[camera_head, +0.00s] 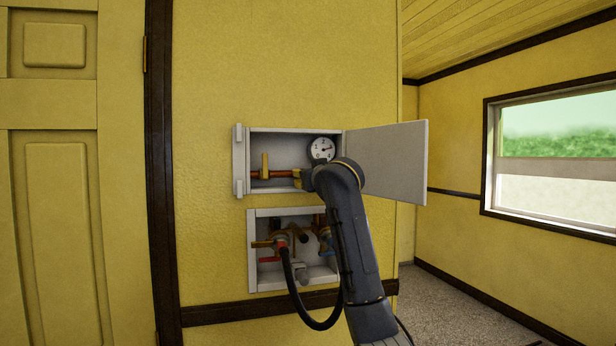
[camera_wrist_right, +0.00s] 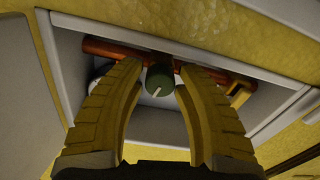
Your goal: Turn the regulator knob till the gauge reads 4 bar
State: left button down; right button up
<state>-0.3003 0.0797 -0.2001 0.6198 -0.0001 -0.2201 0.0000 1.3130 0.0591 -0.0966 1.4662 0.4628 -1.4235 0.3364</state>
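The pressure gauge (camera_head: 322,149) has a white round dial and sits in the upper wall box (camera_head: 246,160). Its needle shows as a dark mark, but the numbers are too small to read. The regulator knob (camera_wrist_right: 160,82) is dark green with a white mark and sits below the copper pipe (camera_wrist_right: 120,50) in the right wrist view. My right gripper (camera_wrist_right: 158,100) is open, with its two fingers on either side of the knob and gaps visible between. In the head view my right arm hides the knob and most of the gripper (camera_head: 300,179). My left gripper is not in view.
The upper box's door (camera_head: 385,162) stands open to the right, beside my arm. A lower box (camera_head: 252,262) holds valves and a black hose (camera_head: 306,314) that hangs out behind my arm. A yellow door (camera_head: 55,200) is at the left.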

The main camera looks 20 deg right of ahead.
grip_shut()
jog(key=shift+a+m, duration=0.1)
jog(key=shift+m, duration=2)
jog(key=shift+o, duration=2.2)
grip_release()
jog(key=s, duration=1.2)
jog(key=shift+d, duration=0.2)
